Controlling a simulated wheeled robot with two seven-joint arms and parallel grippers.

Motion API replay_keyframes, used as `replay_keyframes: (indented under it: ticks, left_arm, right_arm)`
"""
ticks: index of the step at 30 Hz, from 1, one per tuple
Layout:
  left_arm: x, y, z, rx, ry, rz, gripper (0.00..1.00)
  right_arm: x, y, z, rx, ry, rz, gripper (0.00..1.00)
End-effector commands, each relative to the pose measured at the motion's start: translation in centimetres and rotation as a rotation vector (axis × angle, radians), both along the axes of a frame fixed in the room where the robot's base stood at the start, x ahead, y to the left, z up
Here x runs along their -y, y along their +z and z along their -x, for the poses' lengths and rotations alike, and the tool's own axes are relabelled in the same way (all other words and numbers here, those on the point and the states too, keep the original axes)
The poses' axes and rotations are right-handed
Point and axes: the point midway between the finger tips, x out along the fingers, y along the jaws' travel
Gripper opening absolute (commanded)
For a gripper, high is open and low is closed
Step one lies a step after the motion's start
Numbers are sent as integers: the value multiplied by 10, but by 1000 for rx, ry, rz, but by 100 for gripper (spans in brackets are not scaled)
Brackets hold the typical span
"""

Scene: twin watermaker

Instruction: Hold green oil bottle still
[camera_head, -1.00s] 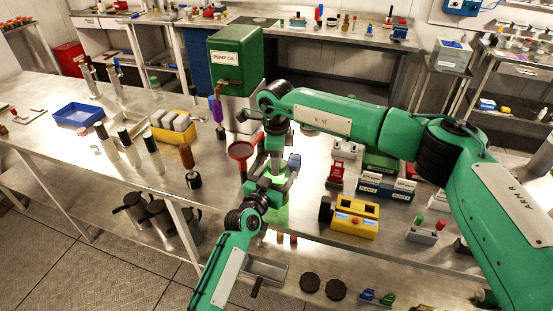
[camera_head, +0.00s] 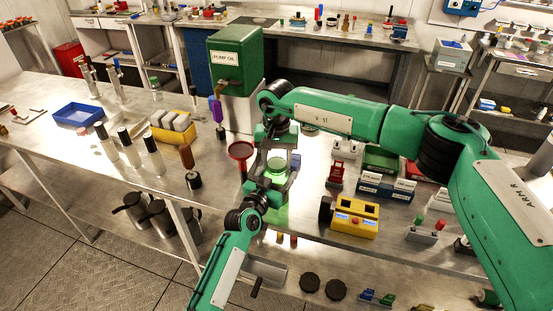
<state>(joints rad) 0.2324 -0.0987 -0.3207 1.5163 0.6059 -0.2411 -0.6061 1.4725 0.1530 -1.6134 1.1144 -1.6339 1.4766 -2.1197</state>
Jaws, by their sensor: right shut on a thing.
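The green oil bottle (camera_head: 277,168) is pale green and translucent. It stands at the table's front edge, with a green glow below it. My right gripper (camera_head: 280,152) comes down from above and is shut on the bottle near its top. My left gripper (camera_head: 268,184) reaches up from below, close beside the bottle's lower part. Its fingers are partly hidden, and I cannot tell whether they touch the bottle. The bottle's base is hidden behind the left wrist.
A red funnel (camera_head: 240,151) stands just left of the grippers. The green pump oil box (camera_head: 236,62) is behind. A yellow box (camera_head: 349,216) and a red holder (camera_head: 336,177) are to the right.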

Motion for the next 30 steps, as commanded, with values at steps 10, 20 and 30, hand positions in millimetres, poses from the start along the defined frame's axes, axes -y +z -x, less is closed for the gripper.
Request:
replay_keyframes:
  ticks: [10, 20, 30]
  left_arm:
    - [0, -1, 0, -1, 0, 0, 7]
    - [0, -1, 0, -1, 0, 0, 7]
    - [0, -1, 0, -1, 0, 0, 7]
  right_arm:
    - [1, 0, -1, 1, 146, 0, 21]
    - [1, 0, -1, 1, 147, 0, 21]
    - [1, 6, -1, 2, 146, 0, 21]
